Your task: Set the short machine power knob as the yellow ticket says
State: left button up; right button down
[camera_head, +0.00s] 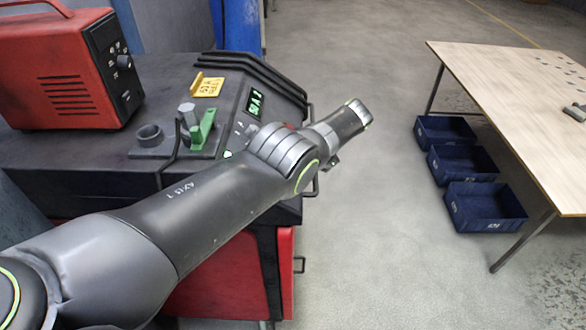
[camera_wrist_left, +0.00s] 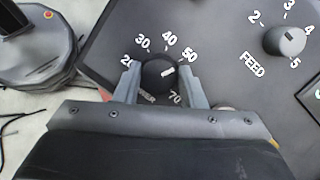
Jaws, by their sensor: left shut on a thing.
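The short machine (camera_head: 225,120) is the dark console with a sloped panel on a red lower body. Its black power knob (camera_wrist_left: 155,82) sits between the two fingers of my left gripper (camera_wrist_left: 161,82), which is shut on it. The knob's white mark points up and right, near 50 and slightly past it; the 60 is hidden by a finger. The yellow ticket (camera_head: 208,86) stands on the console top; its small writing is not surely legible. A green display (camera_head: 255,102) shows fifty-something A, its last digit unclear. In the head view my left arm hides the knob and gripper.
The feed knob (camera_wrist_left: 285,41) is right of the power knob. Blue crates (camera_head: 484,207) lie under a wooden table (camera_head: 510,85); open floor lies between.

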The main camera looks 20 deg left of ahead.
pick_arm(q)
jog(key=m, duration=0.2)
jog(key=m+p, duration=0.1)
jog(key=m, duration=0.1)
jog(key=shift+s+d+f+y, duration=0.1)
jog(key=shift+s+y, duration=0.05)
jog(key=shift+y, duration=0.25)
jog(key=m+t+p, duration=0.1)
jog(key=m+p, duration=0.1)
jog(key=m, duration=0.2)
jog(key=shift+s+f+m+y+p, duration=0.1)
jog(key=shift+m+y+p, duration=0.2)
jog(key=shift+y+p, duration=0.1)
jog(key=shift+d+m+t, duration=0.1)
jog(key=shift+m+t, duration=0.2)
jog(key=shift+m, duration=0.1)
jog(key=shift+f+p, duration=0.2)
jog(key=shift+p, duration=0.1)
jog(key=o, duration=1)
jog(key=shift+c, duration=0.2)
jog(key=shift+r, duration=0.25)
